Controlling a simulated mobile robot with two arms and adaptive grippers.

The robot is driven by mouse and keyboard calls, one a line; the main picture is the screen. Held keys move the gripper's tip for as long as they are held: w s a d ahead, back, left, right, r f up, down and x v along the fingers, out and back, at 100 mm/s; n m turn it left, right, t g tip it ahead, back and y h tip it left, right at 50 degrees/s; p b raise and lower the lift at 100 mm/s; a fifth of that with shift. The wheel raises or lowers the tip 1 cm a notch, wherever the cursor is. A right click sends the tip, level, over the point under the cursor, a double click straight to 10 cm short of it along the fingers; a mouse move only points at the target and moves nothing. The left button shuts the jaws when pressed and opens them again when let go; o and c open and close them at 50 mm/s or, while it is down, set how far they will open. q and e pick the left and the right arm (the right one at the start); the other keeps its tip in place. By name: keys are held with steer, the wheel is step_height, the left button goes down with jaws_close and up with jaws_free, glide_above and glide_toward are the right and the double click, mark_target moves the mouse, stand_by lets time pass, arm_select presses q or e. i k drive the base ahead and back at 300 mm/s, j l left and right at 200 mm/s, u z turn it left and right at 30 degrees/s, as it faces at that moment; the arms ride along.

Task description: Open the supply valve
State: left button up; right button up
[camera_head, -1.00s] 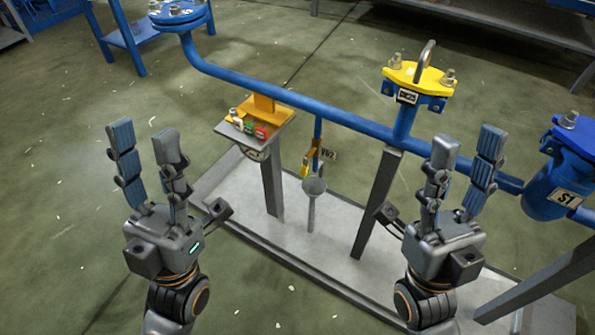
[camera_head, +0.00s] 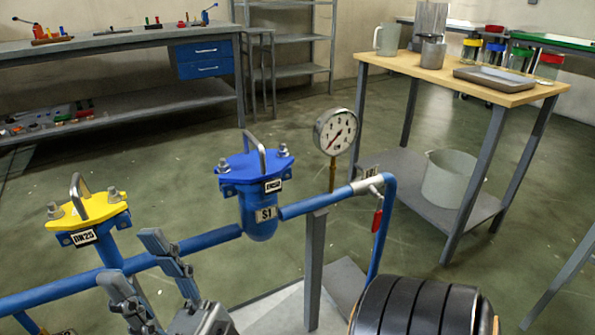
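A small valve (camera_head: 368,187) with a red handle (camera_head: 377,220) sits on the blue pipe, right of the gauge, where the pipe bends down. The handle hangs down along the pipe. I cannot read a label to confirm that it is the supply valve. My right gripper (camera_head: 132,262) is at the lower left, in front of the blue pipe. Its fingers are apart with nothing between them. It is well to the left of the valve. My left gripper is not in view.
A blue strainer marked S1 (camera_head: 262,215), a yellow-capped fitting (camera_head: 90,215) and a pressure gauge (camera_head: 335,132) stand along the pipe (camera_head: 205,240). A wooden-topped table (camera_head: 400,62) stands at the back right, a workbench (camera_head: 120,40) at the back left. Floor lies between.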

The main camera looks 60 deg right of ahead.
mark_target(377, 214)
steer(key=z, duration=2.4)
steer(key=i+l+u, duration=0.15)
steer(key=u, duration=0.2)
steer(key=i+l+u, duration=0.15)
steer(key=u, duration=0.25)
steer(key=l, duration=0.1)
